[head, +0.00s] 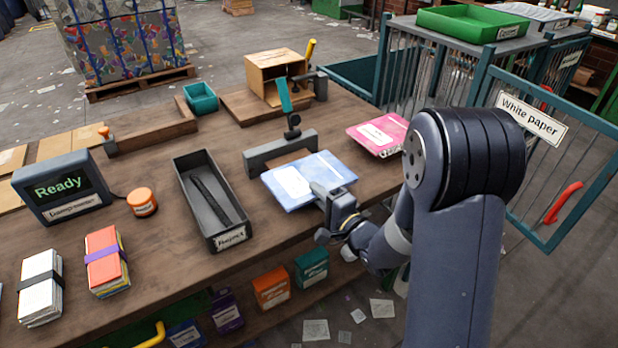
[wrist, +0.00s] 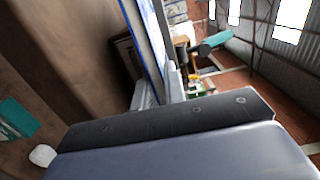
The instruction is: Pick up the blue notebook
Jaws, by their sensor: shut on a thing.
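The blue notebook (head: 318,172), light blue with a white label, is near the table's right front edge in the head view. My gripper (head: 325,194) is shut on its near edge. In the wrist view the notebook (wrist: 148,38) shows as a thin blue and white edge rising from between the gripper fingers (wrist: 158,88). I cannot tell whether the notebook touches the table. Part of its near edge is hidden by the gripper.
A grey clamp block (head: 262,157) stands just behind the notebook. A pink notebook (head: 378,134) lies to the right. A dark tray (head: 183,180) is to the left. A wire cage labelled "White paper" (head: 532,118) stands right of the table.

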